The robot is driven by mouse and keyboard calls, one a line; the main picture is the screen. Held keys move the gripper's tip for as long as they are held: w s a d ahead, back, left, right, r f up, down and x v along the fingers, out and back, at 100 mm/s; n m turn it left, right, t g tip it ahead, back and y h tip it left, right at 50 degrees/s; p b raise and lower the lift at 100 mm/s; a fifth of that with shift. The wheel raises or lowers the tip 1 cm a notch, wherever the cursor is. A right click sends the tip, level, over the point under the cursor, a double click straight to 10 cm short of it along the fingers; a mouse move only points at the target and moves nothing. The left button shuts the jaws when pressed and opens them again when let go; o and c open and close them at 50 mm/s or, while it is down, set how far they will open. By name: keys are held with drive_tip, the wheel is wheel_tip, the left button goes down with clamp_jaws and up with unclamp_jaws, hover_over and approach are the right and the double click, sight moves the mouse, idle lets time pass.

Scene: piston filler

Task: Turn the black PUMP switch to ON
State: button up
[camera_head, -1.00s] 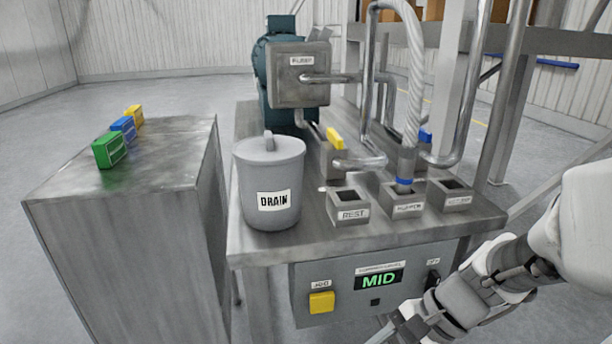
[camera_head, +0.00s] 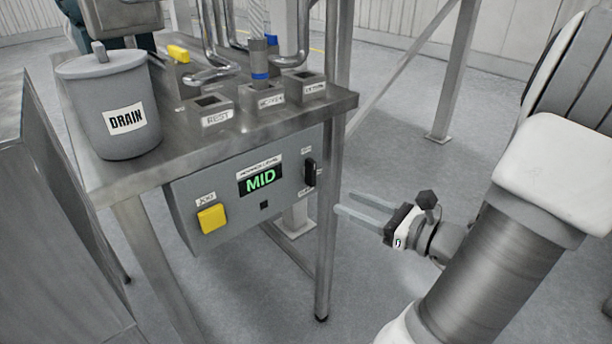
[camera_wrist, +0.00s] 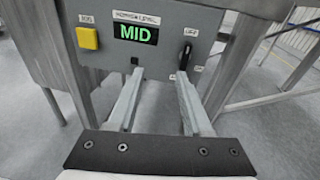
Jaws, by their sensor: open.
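The black PUMP switch (camera_head: 310,173) is a small upright lever at the right end of the grey control panel (camera_head: 226,221) under the table. In the wrist view the switch (camera_wrist: 185,56) stands upright ahead, slightly beyond my right fingertip. My gripper (camera_head: 345,203) is open and empty, to the right of the panel and a little lower than the switch, apart from it. In the wrist view my gripper (camera_wrist: 158,72) has both fingers pointing at the panel, the switch near the right one.
A yellow JOG button (camera_head: 212,219) and a green MID display (camera_head: 261,181) share the panel. A table leg (camera_head: 328,235) stands between panel and gripper in the head view. A DRAIN bucket (camera_head: 112,110) and labelled sockets (camera_head: 212,112) are on the table (camera_head: 150,160).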

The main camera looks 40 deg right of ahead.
sight(314, 166)
drive_tip(key=s+d+m+t+h, duration=0.2)
drive_tip(key=d+h, duration=0.1)
drive_tip(key=d, duration=0.1)
drive_tip(key=w+b, duration=0.1)
drive_tip(key=w, duration=0.4)
drive_tip(key=w+a+b, duration=0.1)
drive_tip(key=w+b, duration=0.1)
drive_tip(key=w, duration=0.4)
drive_tip(key=w+a+b, duration=0.1)
drive_tip(key=w+b, duration=0.1)
drive_tip(key=w, duration=0.4)
drive_tip(key=shift+f, duration=0.1)
clamp_jaws()
